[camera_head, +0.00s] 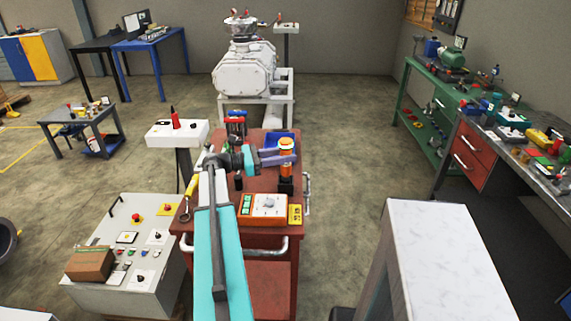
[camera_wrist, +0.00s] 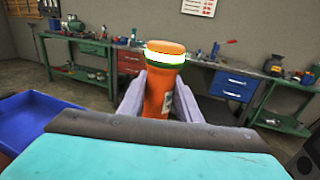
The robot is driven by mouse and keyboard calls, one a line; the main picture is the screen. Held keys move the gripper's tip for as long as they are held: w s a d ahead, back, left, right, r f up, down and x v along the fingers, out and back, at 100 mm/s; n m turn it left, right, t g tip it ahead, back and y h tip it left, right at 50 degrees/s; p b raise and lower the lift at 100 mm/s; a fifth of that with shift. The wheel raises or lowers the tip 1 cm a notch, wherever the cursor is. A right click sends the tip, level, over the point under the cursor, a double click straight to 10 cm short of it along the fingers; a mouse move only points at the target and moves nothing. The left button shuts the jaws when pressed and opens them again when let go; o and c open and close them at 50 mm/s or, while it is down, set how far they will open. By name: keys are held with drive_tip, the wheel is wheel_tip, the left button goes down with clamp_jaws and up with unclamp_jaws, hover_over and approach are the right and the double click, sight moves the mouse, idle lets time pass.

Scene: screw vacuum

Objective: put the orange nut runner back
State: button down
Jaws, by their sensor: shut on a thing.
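The orange nut runner (camera_head: 287,144) stands upright at the right side of the red cart's top, with a white and green band near its orange cap. In the wrist view the nut runner (camera_wrist: 158,95) is between the two pale purple fingers of my gripper (camera_wrist: 160,105). In the head view my gripper (camera_head: 280,158) reaches from the left and is shut on its body. A dark part (camera_head: 286,184) shows below the nut runner; I cannot tell whether it is a holder or its lower end.
The red cart (camera_head: 262,180) carries a blue bin (camera_head: 281,140) behind the nut runner and an orange control box (camera_head: 263,208) in front, with a yellow device (camera_head: 295,214) beside it. A wrench with a yellow handle (camera_head: 190,190) is at the left edge. Floor right of the cart is clear.

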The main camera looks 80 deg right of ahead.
sight(285, 167)
idle(0.3)
drive_tip(key=shift+f+p, duration=0.35)
drive_tip(key=shift+f, duration=1.5)
drive_tip(key=shift+a+f, duration=0.1)
drive_tip(key=shift+f, duration=0.55)
drive_tip(key=c, duration=1.3)
unclamp_jaws()
drive_tip(key=shift+f, duration=0.1)
